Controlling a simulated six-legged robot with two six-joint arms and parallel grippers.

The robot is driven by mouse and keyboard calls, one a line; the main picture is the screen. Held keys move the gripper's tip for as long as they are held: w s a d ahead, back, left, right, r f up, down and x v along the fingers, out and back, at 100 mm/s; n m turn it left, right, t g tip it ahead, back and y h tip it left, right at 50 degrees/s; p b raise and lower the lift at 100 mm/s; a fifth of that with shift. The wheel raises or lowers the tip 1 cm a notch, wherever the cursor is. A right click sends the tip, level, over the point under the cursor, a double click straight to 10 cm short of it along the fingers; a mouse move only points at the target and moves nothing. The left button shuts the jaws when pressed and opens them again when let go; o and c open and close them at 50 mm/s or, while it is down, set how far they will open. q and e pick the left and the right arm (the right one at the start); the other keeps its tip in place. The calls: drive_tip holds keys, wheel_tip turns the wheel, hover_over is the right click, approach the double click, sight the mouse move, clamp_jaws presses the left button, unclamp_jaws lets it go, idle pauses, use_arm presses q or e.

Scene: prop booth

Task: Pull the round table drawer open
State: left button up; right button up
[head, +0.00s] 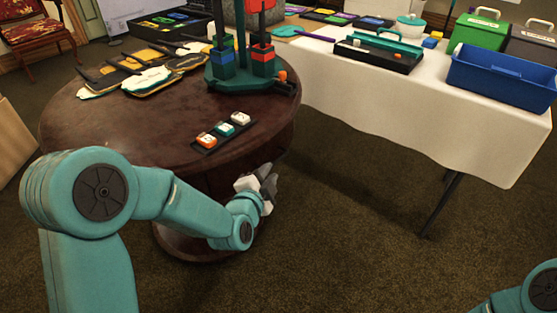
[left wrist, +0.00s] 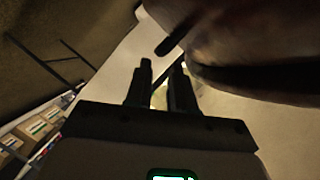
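The round table (head: 150,128) is dark polished wood and fills the left middle of the head view. Its side shows as a dark curved edge at the upper right of the left wrist view (left wrist: 265,80). My left gripper (head: 268,184) is beside the table's right side, below the top's rim. In the left wrist view its two dark fingers (left wrist: 163,75) stand apart with nothing between them. A short dark bar (left wrist: 178,34), possibly the drawer handle, sticks out just beyond the fingertips, apart from them. The drawer front is not clearly visible. My right gripper is out of view.
A white-clothed table (head: 400,110) with bins is at the right. Carpet (head: 350,220) between the tables is clear.

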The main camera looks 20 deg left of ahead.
sight(276, 163)
use_arm(q)
drive_tip(key=b+x, duration=0.1)
drive_tip(key=x, duration=0.7)
drive_tip(key=shift+d, duration=0.1)
clamp_jaws()
